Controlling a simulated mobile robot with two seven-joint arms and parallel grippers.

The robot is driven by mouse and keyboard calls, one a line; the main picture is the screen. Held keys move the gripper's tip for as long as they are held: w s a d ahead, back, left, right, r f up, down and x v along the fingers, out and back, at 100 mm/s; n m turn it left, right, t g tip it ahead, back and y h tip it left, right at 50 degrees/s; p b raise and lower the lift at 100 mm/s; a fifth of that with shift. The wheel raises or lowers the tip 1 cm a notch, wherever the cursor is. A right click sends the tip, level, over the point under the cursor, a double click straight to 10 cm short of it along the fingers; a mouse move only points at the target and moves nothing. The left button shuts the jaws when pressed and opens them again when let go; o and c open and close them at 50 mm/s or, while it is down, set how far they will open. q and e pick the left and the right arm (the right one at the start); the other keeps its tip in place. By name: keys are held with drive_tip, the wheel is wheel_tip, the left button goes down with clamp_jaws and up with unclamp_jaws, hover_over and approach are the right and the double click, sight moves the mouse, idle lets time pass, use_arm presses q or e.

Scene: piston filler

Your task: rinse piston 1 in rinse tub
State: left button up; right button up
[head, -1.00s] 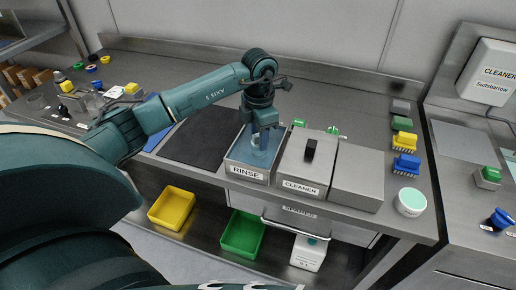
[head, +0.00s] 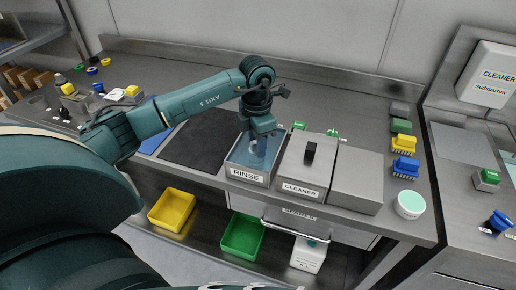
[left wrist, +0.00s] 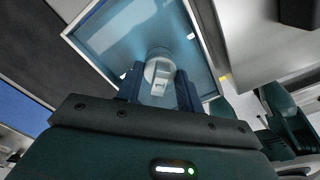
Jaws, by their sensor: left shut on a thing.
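The rinse tub (head: 247,175) is an open steel tub labelled RINSE with bluish water, at the middle of the counter. It fills the upper part of the left wrist view (left wrist: 98,82). My left gripper (head: 259,142) points down into the tub. In the left wrist view its two fingers (left wrist: 160,85) are shut on a pale, round piece, piston 1 (left wrist: 160,68), over or in the water. I cannot tell how deep the piston sits. In the head view the piston is mostly hidden by the gripper. My right gripper is not in view.
A lidded CLEANER tub (head: 306,170) and a plain steel box (head: 357,180) stand right of the rinse tub. A dark mat (head: 197,140) lies to its left. Brushes (head: 404,143) line the right side. Yellow (head: 172,209) and green bins (head: 242,235) sit on the lower shelf.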

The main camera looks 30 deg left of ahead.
use_arm(q)
drive_tip(key=shift+s, duration=0.1)
idle(0.3)
drive_tip(key=shift+w, duration=0.2)
drive_tip(key=shift+w+a+b, duration=0.25)
drive_tip(key=shift+w+b, duration=0.35)
drive_tip(key=shift+w, duration=0.4)
drive_tip(key=shift+s, duration=0.1)
drive_tip(key=shift+s+d+r+p, duration=0.1)
drive_tip(key=shift+s+p, duration=0.2)
drive_tip(key=shift+s, duration=0.2)
drive_tip(key=shift+r+p, duration=2.25)
drive_tip(key=shift+r, duration=1.1)
